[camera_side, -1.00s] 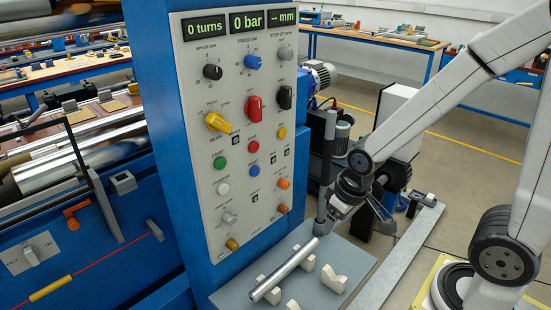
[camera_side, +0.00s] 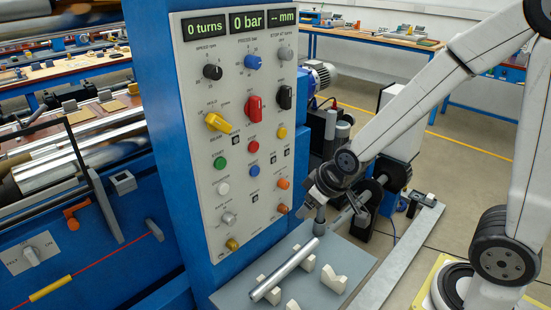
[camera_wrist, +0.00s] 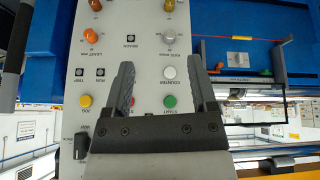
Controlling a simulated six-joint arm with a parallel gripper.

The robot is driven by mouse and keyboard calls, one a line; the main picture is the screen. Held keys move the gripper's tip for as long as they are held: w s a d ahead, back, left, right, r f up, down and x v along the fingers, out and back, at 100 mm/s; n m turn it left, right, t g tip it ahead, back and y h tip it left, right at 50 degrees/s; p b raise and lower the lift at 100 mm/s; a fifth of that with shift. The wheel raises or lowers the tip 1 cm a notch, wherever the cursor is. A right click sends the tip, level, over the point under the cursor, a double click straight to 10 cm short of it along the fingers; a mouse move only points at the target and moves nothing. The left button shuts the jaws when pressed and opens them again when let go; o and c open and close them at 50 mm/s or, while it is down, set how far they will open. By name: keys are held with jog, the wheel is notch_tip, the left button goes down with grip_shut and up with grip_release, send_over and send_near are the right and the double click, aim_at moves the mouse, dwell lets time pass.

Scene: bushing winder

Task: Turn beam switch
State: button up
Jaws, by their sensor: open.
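The grey control panel (camera_side: 237,130) faces my arm and carries several knobs and buttons. A large yellow switch (camera_side: 218,122) sits at its left, beside a red switch (camera_side: 254,108) and a black switch (camera_side: 285,96).
Below the panel a grey shelf (camera_side: 233,295) holds a metal rod (camera_side: 284,271) on pale V-blocks (camera_side: 333,279). A grey rotary switch (camera_side: 31,256) is on the blue machine at left.

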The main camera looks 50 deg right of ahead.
jog(key=w+a+r+n+t, duration=0.2)
jog(key=w+r+n+t, duration=0.3)
jog(key=w, duration=0.5)
jog(key=n+t, duration=0.2)
jog(key=t, duration=0.5)
send_near(223, 126)
jog(key=shift+w+f, duration=0.1)
jog(key=shift+w, duration=1.1)
jog(key=shift+w, duration=0.1)
jog(key=shift+w, duration=3.8)
jog(key=shift+c, duration=0.2)
grip_shut()
